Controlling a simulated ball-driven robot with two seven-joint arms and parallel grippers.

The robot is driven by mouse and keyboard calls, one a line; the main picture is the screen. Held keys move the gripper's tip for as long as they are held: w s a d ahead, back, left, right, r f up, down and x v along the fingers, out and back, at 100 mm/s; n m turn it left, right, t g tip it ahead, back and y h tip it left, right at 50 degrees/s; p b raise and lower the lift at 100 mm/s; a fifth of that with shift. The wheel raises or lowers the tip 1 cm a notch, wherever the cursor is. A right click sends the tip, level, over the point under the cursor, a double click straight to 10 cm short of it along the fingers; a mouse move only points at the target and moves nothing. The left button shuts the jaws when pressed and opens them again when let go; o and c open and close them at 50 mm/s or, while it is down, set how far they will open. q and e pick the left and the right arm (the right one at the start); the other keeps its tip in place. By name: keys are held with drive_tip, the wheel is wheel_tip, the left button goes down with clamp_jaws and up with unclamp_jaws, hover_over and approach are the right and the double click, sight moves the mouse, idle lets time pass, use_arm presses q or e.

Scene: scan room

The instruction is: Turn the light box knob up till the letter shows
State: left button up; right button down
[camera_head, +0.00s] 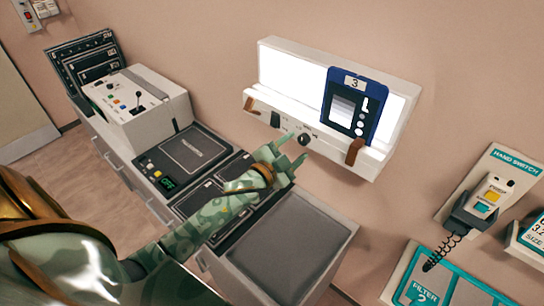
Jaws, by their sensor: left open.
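The light box (282,72) is a white wall-mounted box with a brightly lit white panel. A dark blue framed plate (352,86) marked 3 stands against its right half, with a grey-white picture in the middle. A white mark like an L shows on the plate's right side, with pale round spots below. The dark round knob (304,140) is on the box's lower front edge. My left gripper (292,148) is open, its fingers pointing up right just below the knob. I cannot tell whether a finger touches it. My right gripper is out of view.
Brown clips (355,151) sit on the box front. Below is a counter with a grey tray top (285,245) and a control console (140,105). A hand switch (478,205) with a coiled cord and a filter panel (425,285) are at the right. Bare wall lies between.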

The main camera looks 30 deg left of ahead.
use_arm(q)
drive_tip(key=s+a+b, duration=0.1)
drive_tip(key=s+a, duration=0.1)
drive_tip(key=s, duration=1.2)
drive_tip(key=shift+w, duration=0.1)
